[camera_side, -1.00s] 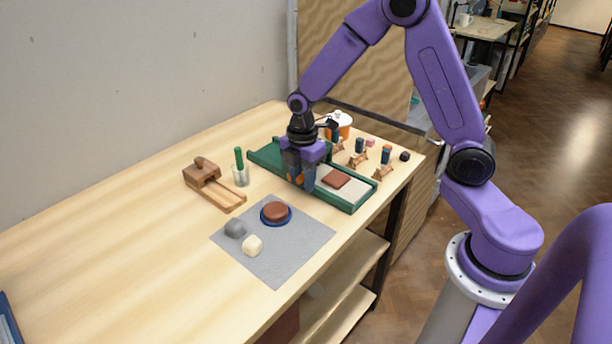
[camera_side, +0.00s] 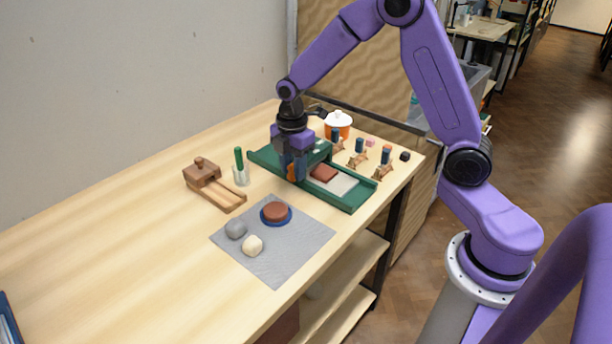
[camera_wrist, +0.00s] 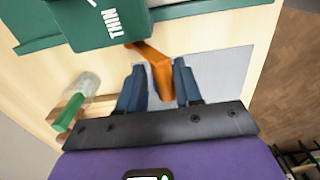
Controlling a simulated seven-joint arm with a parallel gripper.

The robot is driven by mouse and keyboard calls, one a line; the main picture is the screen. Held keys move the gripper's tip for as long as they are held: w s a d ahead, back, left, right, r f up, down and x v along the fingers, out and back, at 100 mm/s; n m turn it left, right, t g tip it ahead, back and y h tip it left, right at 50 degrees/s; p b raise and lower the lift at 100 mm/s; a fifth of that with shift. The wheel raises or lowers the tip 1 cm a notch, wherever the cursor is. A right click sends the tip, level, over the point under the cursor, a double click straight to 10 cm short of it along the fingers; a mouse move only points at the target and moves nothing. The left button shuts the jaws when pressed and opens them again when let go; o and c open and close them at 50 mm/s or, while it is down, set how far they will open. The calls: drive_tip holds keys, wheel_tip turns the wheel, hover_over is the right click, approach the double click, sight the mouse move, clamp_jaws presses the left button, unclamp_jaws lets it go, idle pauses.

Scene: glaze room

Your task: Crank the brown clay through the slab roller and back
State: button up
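The slab roller's green bed (camera_side: 357,197) stands at the back of the bench. A flat reddish-brown clay slab (camera_side: 323,172) lies on a pale sheet (camera_side: 343,185) on the bed, right of my gripper and close to the roller. The roller's green housing, marked THIN (camera_wrist: 85,22), is at the top left in the wrist view. My gripper (camera_side: 294,178) is at the roller's front side. The rollers themselves are hidden.
A grey mat (camera_side: 280,262) holds a brown disc (camera_side: 276,212) on a blue plate, a grey ball (camera_side: 235,229) and a cream ball (camera_side: 252,245). A wooden tool (camera_side: 203,177), a cup with a green-handled tool (camera_side: 240,173) and an orange pot (camera_side: 338,122) stand nearby.

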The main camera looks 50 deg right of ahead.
drive_tip(key=shift+w+r, duration=0.25)
drive_tip(key=shift+w, duration=0.35)
drive_tip(key=shift+w+r, duration=0.25)
drive_tip(key=shift+w, duration=0.35)
drive_tip(key=shift+w, duration=1.5)
drive_tip(key=shift+w+f, duration=0.3)
drive_tip(key=shift+w, duration=0.35)
drive_tip(key=shift+w+f, duration=0.25)
drive_tip(key=shift+w, duration=0.4)
